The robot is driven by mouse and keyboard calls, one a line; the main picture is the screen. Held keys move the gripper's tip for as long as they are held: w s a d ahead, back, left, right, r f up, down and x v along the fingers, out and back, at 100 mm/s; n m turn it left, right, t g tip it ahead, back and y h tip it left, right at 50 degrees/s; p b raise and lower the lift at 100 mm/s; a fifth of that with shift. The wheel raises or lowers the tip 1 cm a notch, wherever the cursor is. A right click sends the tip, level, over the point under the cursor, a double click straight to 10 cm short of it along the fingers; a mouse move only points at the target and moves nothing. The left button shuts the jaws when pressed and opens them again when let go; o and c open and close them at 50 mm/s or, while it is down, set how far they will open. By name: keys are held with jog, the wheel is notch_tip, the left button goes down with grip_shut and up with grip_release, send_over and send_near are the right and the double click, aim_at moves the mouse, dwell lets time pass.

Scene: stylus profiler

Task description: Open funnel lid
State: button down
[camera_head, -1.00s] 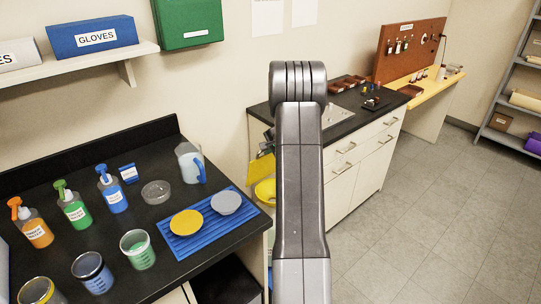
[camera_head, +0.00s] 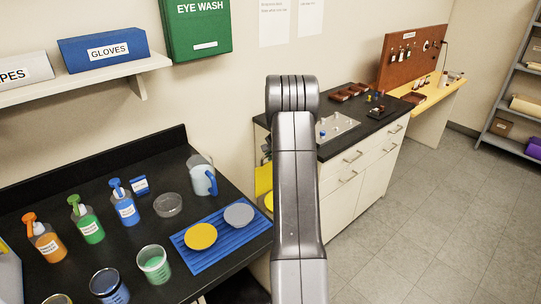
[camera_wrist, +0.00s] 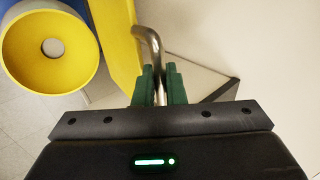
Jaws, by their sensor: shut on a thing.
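In the wrist view, my gripper (camera_wrist: 160,86) has green fingers shut on a bent metal handle (camera_wrist: 152,40). The handle's upper end curves toward a flat yellow panel (camera_wrist: 117,40), which looks like the funnel lid; the joint is hard to make out. A round yellow funnel (camera_wrist: 50,72) with a hole in its middle is left of the panel. In the head view, the yellow panel (camera_head: 263,180) and a sliver of the yellow funnel (camera_head: 268,201) show beside my arm, which hides my gripper and the handle.
A black bench (camera_head: 95,170) at left holds bottles, beakers and a blue mat (camera_head: 218,256) with yellow and grey dishes. A white cabinet (camera_head: 355,190) with drawers stands behind my arm. The floor at right is clear. Something blue (camera_wrist: 78,6) is beyond the funnel.

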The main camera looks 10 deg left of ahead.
jog(key=c, duration=1.6)
grip_release()
jog(key=shift+s+f, duration=0.1)
jog(key=shift+f, duration=0.05)
jog(key=shift+c, duration=0.2)
jog(key=b+v, duration=0.3)
jog(key=v, duration=1.1)
jog(key=shift+b, duration=0.3)
jog(key=shift+a, duration=0.1)
jog(key=p+x, duration=0.3)
jog(key=x, duration=1)
jog(key=shift+w+a+f+p, duration=0.2)
jog(key=shift+w+f+p, duration=0.1)
